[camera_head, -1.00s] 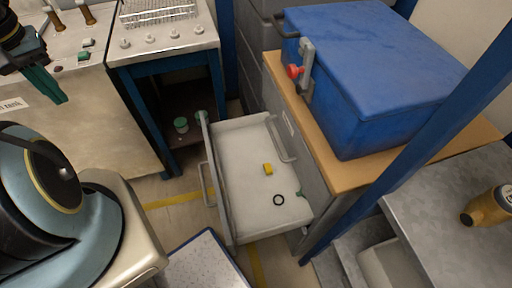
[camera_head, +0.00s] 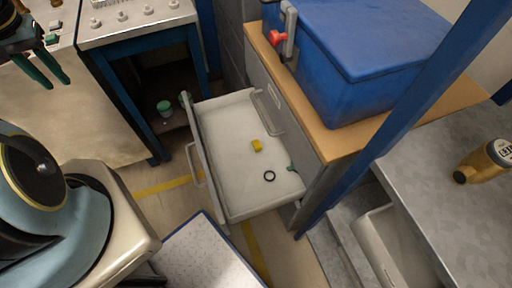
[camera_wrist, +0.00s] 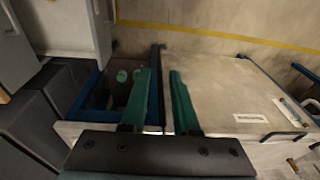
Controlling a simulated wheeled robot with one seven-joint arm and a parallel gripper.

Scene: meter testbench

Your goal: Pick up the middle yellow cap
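A small yellow cap (camera_head: 256,146) lies in the open white drawer (camera_head: 230,200), near the middle of its floor. It is the only yellow cap that I can make out. My gripper (camera_head: 54,82) is at the upper left in the head view, over the metal benches, far from the drawer. Its two green fingers stand apart with nothing between them. They also show in the wrist view (camera_wrist: 166,72), pointing past the bench edge. The cap is not clear in the wrist view.
A black ring (camera_head: 269,176) and a small green piece (camera_head: 291,169) lie in the drawer near the cap. A blue box (camera_head: 365,75) stands on the cabinet. A blue post (camera_head: 400,135) crosses at the right.

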